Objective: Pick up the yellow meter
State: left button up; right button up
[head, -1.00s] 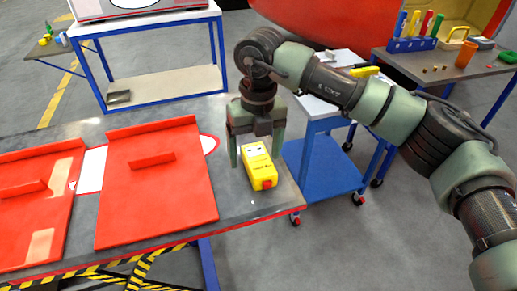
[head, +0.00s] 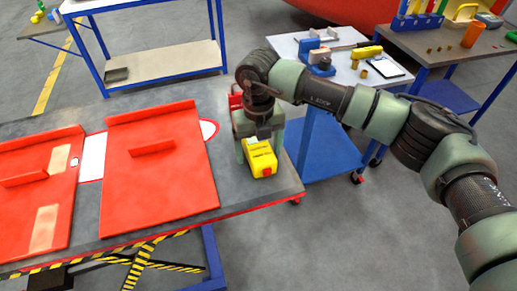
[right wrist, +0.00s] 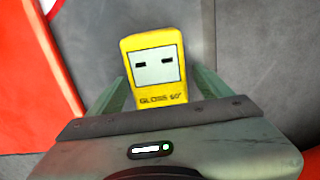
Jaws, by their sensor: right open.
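The yellow meter (head: 261,159) lies on the grey table near its right end, beside a red panel. In the right wrist view the fingers (right wrist: 160,98) stand to the left and right of the meter, with the lower part of the meter hidden by the gripper body. Whether the fingers touch it I cannot tell. My left gripper is not in view.
Two red panels with raised handles, the nearer one (head: 160,190) left of the meter, cover much of the grey table (head: 240,192). A blue cart (head: 330,150) with tools stands behind my right arm. A workbench (head: 450,55) stands at the back right.

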jog(key=shift+r, duration=0.1)
grip_shut()
